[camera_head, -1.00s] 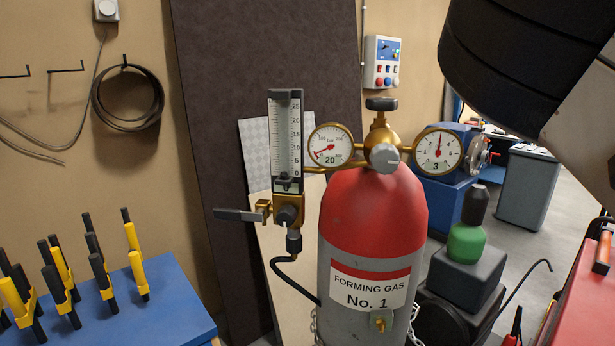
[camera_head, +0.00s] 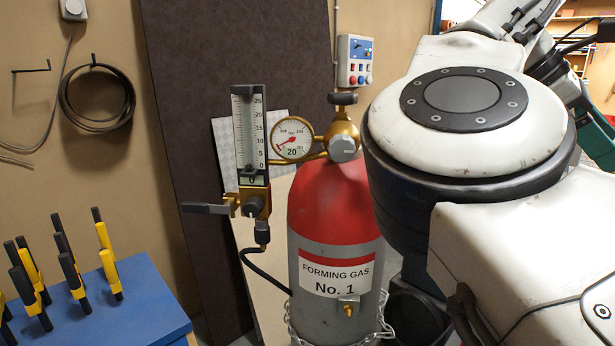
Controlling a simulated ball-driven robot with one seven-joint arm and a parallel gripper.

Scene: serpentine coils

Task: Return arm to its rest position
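My white and black arm (camera_head: 500,150) fills the right side of the view, bent close to the camera. A large round joint with a dark cap stands in front of the space right of the gas cylinder. Smaller arm parts show beyond it at the top right edge. I cannot make out any gripper fingers there, so the gripper's state is not shown.
A red and grey forming gas cylinder (camera_head: 335,215) stands in the middle, chained, with a gauge (camera_head: 292,139) and flowmeter (camera_head: 249,135). My arm overlaps its right edge in the picture. A blue table (camera_head: 130,318) with yellow-black clamps is at lower left. A control box (camera_head: 355,61) hangs behind.

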